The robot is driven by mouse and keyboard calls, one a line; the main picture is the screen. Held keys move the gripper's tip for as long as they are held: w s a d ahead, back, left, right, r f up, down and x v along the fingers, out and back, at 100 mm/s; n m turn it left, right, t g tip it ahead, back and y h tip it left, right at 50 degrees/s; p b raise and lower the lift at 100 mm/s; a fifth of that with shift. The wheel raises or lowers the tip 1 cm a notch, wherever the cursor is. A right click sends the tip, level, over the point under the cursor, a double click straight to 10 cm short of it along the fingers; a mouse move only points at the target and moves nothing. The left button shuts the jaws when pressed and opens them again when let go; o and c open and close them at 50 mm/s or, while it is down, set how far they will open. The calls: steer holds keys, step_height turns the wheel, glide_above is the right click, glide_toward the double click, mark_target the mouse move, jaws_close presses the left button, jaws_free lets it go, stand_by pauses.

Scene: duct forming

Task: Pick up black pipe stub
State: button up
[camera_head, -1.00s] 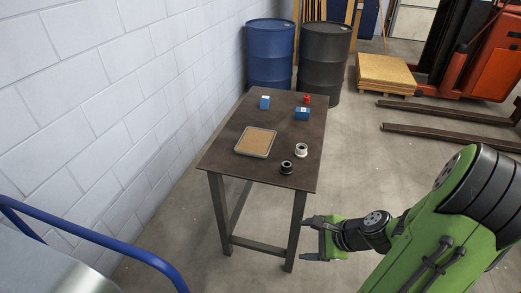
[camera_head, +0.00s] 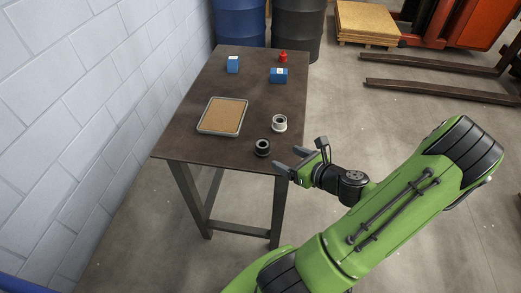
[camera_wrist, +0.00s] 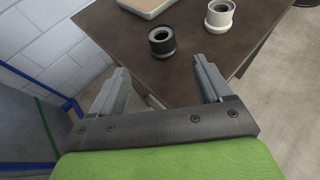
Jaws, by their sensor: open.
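The black pipe stub (camera_head: 262,148) stands near the front right edge of the dark table (camera_head: 190,140). It also shows in the wrist view (camera_wrist: 161,42), ahead of the fingers and between their directions. My gripper (camera_head: 288,160) is open and empty at the table's right front edge, just right of the black stub and apart from it. In the wrist view my gripper (camera_wrist: 160,80) has its two grey fingers spread wide. The white pipe stub (camera_head: 279,123) stands behind the black one, and to its right in the wrist view (camera_wrist: 219,16).
A tray with a tan surface (camera_head: 222,116) lies left of the stubs. A block wall (camera_head: 90,90) borders the left.

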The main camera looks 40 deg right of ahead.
mark_target(268, 148)
steer(key=b+x, duration=0.1)
steer(key=x, duration=0.8)
steer(key=b+x, duration=0.1)
steer(key=x, duration=0.3)
steer(key=shift+w+d+f+b, duration=0.15)
steer(key=shift+d+b, duration=0.1)
steer(key=shift+b, duration=0.1)
steer(key=c, duration=1.1)
steer(key=shift+o, duration=0.2)
